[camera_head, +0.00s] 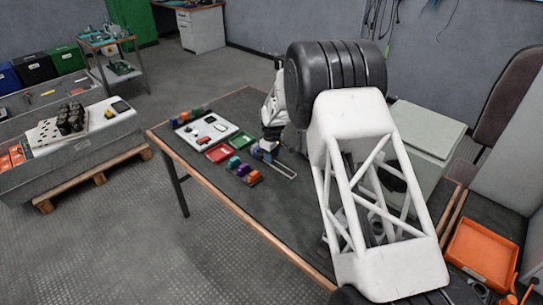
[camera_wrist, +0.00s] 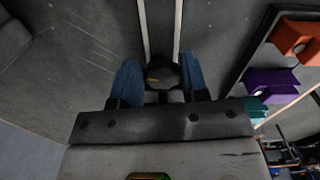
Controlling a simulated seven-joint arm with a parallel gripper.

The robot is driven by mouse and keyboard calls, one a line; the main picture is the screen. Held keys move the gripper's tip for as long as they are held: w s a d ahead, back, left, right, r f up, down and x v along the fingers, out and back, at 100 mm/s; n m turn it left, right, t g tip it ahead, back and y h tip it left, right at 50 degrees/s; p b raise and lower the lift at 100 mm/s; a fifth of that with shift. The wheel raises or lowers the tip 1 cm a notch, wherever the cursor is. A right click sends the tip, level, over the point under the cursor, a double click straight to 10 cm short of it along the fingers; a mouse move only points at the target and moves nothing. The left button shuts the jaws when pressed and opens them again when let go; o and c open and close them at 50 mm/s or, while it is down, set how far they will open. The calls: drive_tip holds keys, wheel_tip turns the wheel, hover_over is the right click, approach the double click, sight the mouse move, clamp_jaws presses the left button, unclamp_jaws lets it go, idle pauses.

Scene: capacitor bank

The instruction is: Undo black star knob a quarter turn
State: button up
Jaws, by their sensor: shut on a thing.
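The black star knob (camera_wrist: 163,74) sits between the two blue fingers of my gripper (camera_wrist: 162,84) in the wrist view. My gripper is shut on it, one finger on each side. A small orange-yellow mark shows on the knob's face. Two pale parallel rails (camera_wrist: 158,25) run away from the knob over the dark surface. In the head view my gripper (camera_head: 265,151) is low at the table, by the pale slotted bracket (camera_head: 283,170). The knob is not clear there; my arm and gripper cover that spot.
Orange (camera_wrist: 297,36), purple (camera_wrist: 270,80) and teal (camera_wrist: 256,108) blocks stand right of the knob in the wrist view. In the head view a red tray (camera_head: 218,153) and green tray (camera_head: 243,142) lie left of my gripper. A pale cabinet (camera_head: 425,130) stands right. The table's front left is clear.

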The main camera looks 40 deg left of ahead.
drive_tip(key=shift+a+r, duration=0.1)
idle(0.3)
drive_tip(key=shift+w+n, duration=0.1)
drive_tip(key=shift+n, duration=0.8)
drive_tip(key=o, duration=0.8)
drive_tip(key=shift+o, duration=0.2)
drive_tip(key=shift+r, duration=3.4)
